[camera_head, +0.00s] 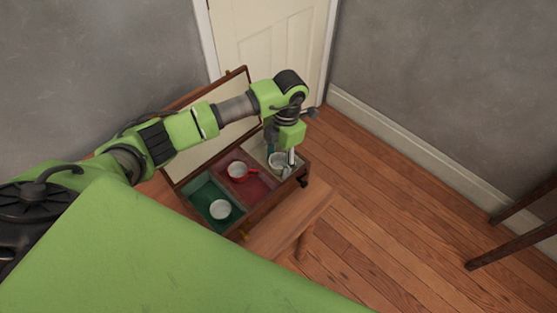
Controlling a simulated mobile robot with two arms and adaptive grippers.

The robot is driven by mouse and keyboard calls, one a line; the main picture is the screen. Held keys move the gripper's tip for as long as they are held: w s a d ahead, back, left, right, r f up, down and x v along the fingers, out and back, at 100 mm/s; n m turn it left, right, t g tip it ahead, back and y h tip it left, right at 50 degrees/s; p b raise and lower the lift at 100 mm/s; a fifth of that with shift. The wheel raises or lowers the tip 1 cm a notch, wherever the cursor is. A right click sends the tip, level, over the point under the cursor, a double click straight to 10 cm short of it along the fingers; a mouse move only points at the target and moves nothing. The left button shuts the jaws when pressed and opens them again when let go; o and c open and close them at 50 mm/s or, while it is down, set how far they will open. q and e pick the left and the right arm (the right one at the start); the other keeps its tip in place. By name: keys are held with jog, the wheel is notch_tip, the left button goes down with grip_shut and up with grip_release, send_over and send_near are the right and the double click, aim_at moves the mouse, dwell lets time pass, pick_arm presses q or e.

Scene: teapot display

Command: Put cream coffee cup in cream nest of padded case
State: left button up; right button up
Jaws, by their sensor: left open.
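The padded case (250,218) is open, a wooden box with green, red and cream nests side by side. The pale cream coffee cup (277,160) is in the cream nest (262,152) at the case's right end, partly covered by my gripper. My left gripper (289,163) points down at the cup, with its fingers open around or beside its right side; I cannot tell whether they touch it. Whether the cup rests fully on the padding is hard to see. My right gripper is not in view.
A cup with a red handle (237,170) is in the red nest, and another pale cup (220,209) is in the green nest. The case stands on a wooden table (290,218). Its raised lid is behind my arm. Wooden floor (400,220) lies free to the right.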

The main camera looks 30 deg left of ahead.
aim_at(282, 166)
pick_arm(q)
jog(key=shift+r, duration=0.4)
notch_tip(282, 166, up, 12)
jog(key=w+b, duration=0.1)
jog(key=b, duration=0.1)
jog(key=shift+w+d+f+b, duration=0.15)
jog(key=shift+d+f+b, duration=0.05)
jog(key=shift+d+b, duration=0.2)
